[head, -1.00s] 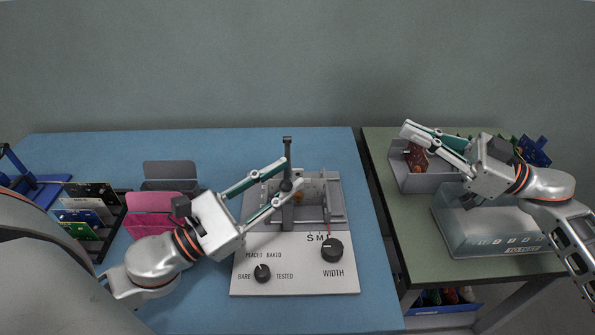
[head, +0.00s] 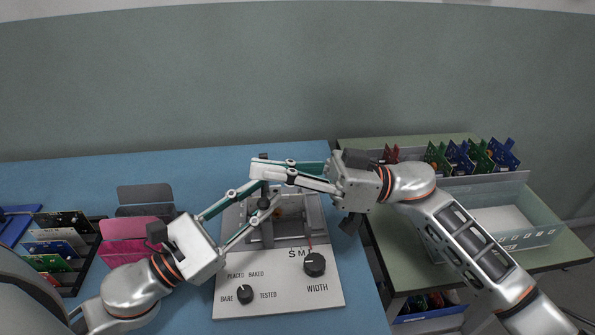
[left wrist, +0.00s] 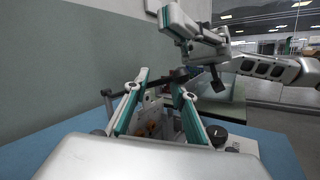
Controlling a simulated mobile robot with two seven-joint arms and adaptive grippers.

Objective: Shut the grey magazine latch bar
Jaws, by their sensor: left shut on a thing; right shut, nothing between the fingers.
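The dark grey latch bar (head: 266,233) stands raised over the grey magazine (head: 318,215) in the middle of the blue table. Its top end shows just above my right fingers in the head view. In the left wrist view the bar (left wrist: 154,83) crosses between my left fingers. My left gripper (head: 266,195) is shut on the bar at its round knob. My right gripper (head: 257,171) is shut and empty, its fingertips in front of the bar's upper part. They hide that part, and I cannot tell whether they touch it.
The magazine's pale panel (head: 285,287) carries two black knobs. A pink holder (head: 128,240) and a rack of boards (head: 58,250) stand left. A green table (head: 390,225) at right holds a clear bin (head: 535,215) and several coloured boards (head: 485,155).

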